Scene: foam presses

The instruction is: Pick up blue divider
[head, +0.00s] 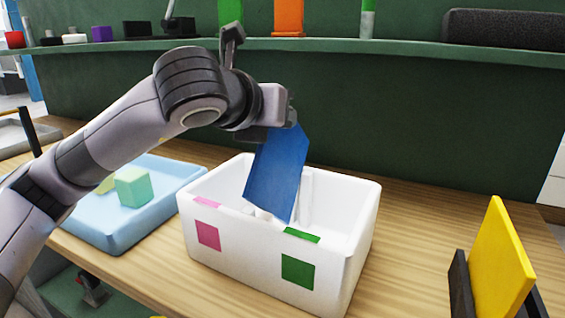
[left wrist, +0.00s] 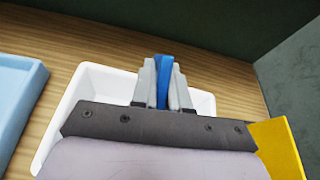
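The blue divider (head: 277,172) is a flat, tilted panel hanging from my left gripper (head: 283,122). Its lower edge overlaps the inside of the white box (head: 345,262); I cannot tell whether it touches the box. In the left wrist view, the gripper fingers (left wrist: 164,88) close on both sides of the blue divider (left wrist: 163,75), seen edge-on. The white box also shows behind the gripper in that view (left wrist: 92,82). It has a pink square (head: 208,237) and a green square (head: 298,271) on its front. My right gripper is in neither view.
A light blue tray (head: 100,237) with a mint green block (head: 133,187) stands left of the box. A yellow panel (head: 503,262) stands in a dark holder at the right. A green back wall with a shelf (head: 420,47) runs behind the wooden table (head: 420,215).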

